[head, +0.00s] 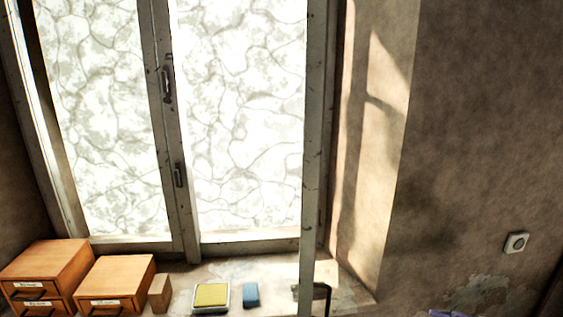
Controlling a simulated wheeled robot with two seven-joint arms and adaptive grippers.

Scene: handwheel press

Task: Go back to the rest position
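Neither of my grippers shows in the head view, so whether they are open or shut is hidden. No handwheel press can be made out in the view either. The head view looks at a window (246,120) with bright, crackle-patterned panes and a worn frame.
On the sill are wooden drawer boxes (112,278) at left, a small wooden block (159,293), a yellow-topped pad (211,295) and a blue block (251,294). A purplish thing (450,313) is cut off below.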

